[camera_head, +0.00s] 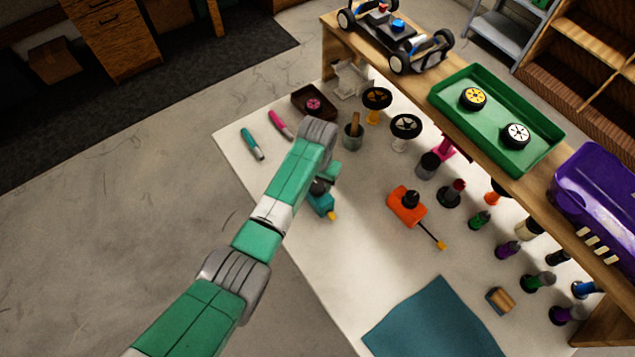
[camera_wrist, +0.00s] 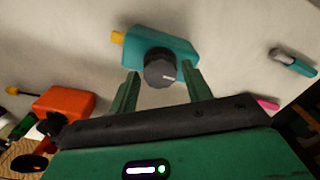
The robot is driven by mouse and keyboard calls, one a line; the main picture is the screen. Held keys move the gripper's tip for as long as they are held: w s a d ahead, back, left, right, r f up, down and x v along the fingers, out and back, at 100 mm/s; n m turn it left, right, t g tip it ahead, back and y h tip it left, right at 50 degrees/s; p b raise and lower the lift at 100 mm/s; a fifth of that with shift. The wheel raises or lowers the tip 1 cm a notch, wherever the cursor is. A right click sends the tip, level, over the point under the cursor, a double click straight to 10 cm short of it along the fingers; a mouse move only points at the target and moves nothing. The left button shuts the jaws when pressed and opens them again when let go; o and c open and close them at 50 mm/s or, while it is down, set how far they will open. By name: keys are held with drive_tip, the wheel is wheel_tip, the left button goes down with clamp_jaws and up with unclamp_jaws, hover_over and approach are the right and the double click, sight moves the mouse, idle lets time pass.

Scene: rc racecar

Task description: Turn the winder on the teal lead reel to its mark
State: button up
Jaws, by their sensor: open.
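The teal lead reel (camera_head: 321,204) lies on the white table, partly hidden by my arm in the head view. In the wrist view the teal reel (camera_wrist: 165,42) is at the top centre, with a yellow tip at its left end. Its dark round winder (camera_wrist: 160,68) faces the camera and has a pale line pointing to the right. My gripper (camera_wrist: 163,80) is open, with one green finger on each side of the winder in the picture. I cannot tell whether the fingers touch it. The reel's mark cannot be made out.
An orange reel (camera_head: 407,206) with a dark knob and yellow tip lies to the right. Teal (camera_head: 252,144) and pink (camera_head: 281,125) markers lie at the far left. Several bottles stand before the wooden shelf, which holds a green tray (camera_head: 460,122). A blue mat (camera_head: 437,322) lies in front.

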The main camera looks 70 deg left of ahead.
drive_tip(key=m, duration=0.4)
drive_tip(key=shift+m+p, duration=0.3)
drive_tip(key=shift+m, duration=0.1)
drive_tip(key=m, duration=0.2)
drive_tip(key=shift+m, duration=0.4)
drive_tip(key=m, duration=0.8)
drive_tip(key=shift+p, duration=0.4)
drive_tip(key=c, duration=0.8)
drive_tip(key=n, duration=0.3)
drive_tip(key=shift+n, duration=0.3)
drive_tip(key=shift+p, duration=0.3)
